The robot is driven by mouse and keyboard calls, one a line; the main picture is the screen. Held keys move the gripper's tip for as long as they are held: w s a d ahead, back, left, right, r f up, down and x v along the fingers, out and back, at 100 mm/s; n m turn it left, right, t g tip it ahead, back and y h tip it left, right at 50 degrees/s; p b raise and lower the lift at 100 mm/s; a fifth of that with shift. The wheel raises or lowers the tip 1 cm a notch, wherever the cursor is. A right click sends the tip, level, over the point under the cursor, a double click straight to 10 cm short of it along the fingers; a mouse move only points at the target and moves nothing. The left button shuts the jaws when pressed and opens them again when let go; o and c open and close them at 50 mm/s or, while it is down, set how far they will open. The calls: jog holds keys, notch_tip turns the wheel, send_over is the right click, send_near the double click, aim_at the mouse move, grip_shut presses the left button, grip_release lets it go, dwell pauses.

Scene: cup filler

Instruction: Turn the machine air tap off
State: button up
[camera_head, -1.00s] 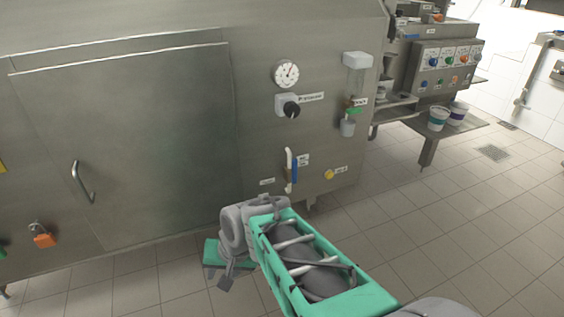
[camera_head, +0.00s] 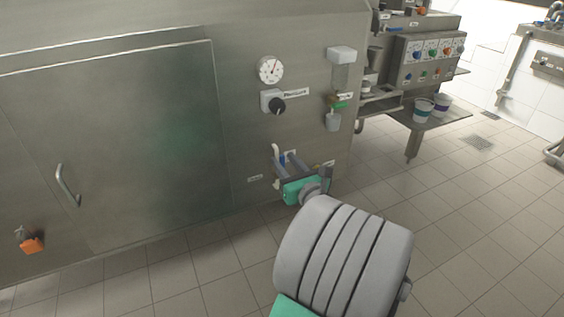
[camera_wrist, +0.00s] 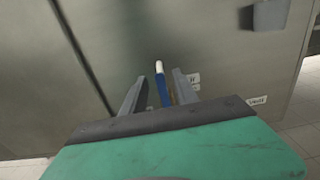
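The air tap has a white pipe end (camera_wrist: 158,66) and a blue lever (camera_wrist: 162,88), upright on the machine's steel front. In the head view the white pipe (camera_head: 275,153) shows just past my gripper, with a bit of the blue lever (camera_head: 282,158) beside it. My gripper (camera_wrist: 159,76) is open, with one grey finger on each side of the blue lever in the wrist view; contact cannot be told. In the head view my gripper (camera_head: 284,164) is low at the machine front and partly hides the tap. Small labels (camera_wrist: 193,80) sit right of the lever.
Above the tap are a black pressure knob (camera_head: 277,106) and a round gauge (camera_head: 270,69). A door handle (camera_head: 67,185) and an orange valve (camera_head: 32,245) are at left. Tiled floor lies open at right.

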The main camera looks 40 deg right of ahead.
jog(key=shift+x, duration=1.1)
grip_shut()
dwell(0.6)
